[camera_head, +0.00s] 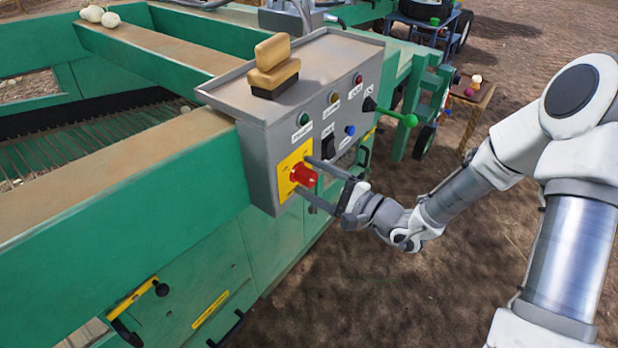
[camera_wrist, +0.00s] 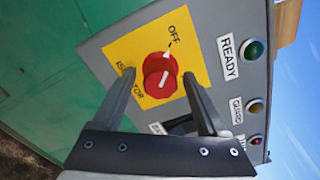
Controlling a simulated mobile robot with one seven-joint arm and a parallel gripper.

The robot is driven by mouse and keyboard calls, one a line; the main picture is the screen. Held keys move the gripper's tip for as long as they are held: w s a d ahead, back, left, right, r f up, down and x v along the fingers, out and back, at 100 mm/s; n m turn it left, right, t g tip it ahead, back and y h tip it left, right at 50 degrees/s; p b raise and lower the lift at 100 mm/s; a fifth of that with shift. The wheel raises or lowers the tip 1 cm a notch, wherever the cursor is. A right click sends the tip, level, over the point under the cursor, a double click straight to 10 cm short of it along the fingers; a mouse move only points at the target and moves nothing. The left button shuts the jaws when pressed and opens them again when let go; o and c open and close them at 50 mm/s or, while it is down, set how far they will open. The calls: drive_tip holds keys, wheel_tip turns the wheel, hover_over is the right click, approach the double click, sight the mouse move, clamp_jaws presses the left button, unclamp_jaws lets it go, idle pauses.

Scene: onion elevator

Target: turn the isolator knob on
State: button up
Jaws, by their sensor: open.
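The red isolator knob (camera_head: 303,175) sits on a yellow plate (camera_head: 287,168) at the lower left of the grey control box's front panel. In the wrist view the knob (camera_wrist: 160,75) has a pointer mark toward the word OFF, and the plate (camera_wrist: 124,47) reads ISOLATOR. My gripper (camera_head: 312,180) is open, with one finger above and one below the knob in the head view. In the wrist view its fingers (camera_wrist: 158,84) stand on either side of the knob, with gaps showing; I cannot tell whether either touches it.
The grey control box (camera_head: 252,98) also carries a black rocker switch (camera_head: 328,146), several small lamps and buttons, and a green-knobbed lever (camera_head: 410,120). A wooden-handled brush (camera_head: 274,66) lies on top. The green machine frame (camera_head: 120,190) extends left. Open soil lies right.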

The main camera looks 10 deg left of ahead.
drive_tip(key=shift+w+a, duration=0.1)
drive_tip(key=shift+a, duration=0.2)
clamp_jaws()
